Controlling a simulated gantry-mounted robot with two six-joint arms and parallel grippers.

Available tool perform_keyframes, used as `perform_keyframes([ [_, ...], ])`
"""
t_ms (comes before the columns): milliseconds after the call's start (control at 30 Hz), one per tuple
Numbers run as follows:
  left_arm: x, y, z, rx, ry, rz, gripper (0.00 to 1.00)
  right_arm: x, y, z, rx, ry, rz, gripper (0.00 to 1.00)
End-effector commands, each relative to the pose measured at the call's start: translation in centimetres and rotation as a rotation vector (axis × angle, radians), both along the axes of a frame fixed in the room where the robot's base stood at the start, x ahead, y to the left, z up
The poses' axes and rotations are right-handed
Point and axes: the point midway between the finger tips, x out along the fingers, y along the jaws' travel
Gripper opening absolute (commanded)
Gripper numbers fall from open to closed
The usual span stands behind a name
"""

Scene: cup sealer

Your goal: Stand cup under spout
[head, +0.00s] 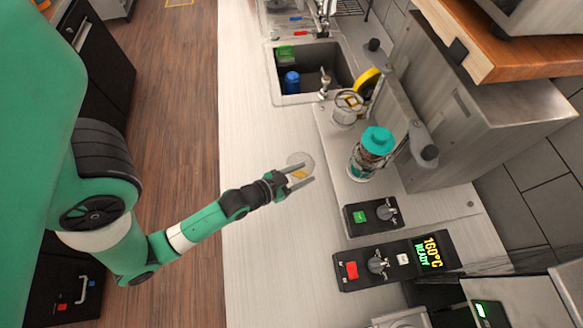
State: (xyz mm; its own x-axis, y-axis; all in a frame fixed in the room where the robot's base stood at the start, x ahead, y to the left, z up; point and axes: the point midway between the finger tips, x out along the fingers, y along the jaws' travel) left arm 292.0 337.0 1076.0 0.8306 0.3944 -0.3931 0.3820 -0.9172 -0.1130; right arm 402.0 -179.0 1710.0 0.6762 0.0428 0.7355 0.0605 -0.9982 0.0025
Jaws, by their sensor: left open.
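A clear cup (300,159) with an orange mark stands on the pale counter near the middle of the head view. My left gripper (306,174) is open, with its two fingers reaching to the cup from the left. The fingers overlap the cup in the picture; I cannot tell whether they touch it. I cannot make out a spout clearly. My right gripper is not in view.
A sink (306,76) lies at the back. A wooden shelf (490,50) overhangs at upper right. The counter left of the cup is clear.

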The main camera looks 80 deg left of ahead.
Motion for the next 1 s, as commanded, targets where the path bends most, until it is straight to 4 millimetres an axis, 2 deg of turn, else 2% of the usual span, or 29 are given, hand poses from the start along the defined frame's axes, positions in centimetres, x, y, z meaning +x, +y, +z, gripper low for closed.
perform_keyframes([
  [300,-6.4,-3.0,3.0,-0.002,0.004,0.0,0.51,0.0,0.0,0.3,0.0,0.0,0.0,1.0],
  [433,-8.1,-3.8,3.7,-0.001,0.003,-0.001,0.51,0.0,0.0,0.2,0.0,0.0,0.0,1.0],
  [667,-8.8,-4.2,4.2,0.0,-0.001,-0.001,0.51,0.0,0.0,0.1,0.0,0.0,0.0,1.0],
  [933,-8.7,-4.1,4.2,0.0,-0.002,-0.001,0.51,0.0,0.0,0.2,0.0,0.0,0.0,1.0],
  [1000,-8.0,-4.0,4.6,0.005,-0.016,-0.006,0.51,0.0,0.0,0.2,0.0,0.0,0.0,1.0],
])
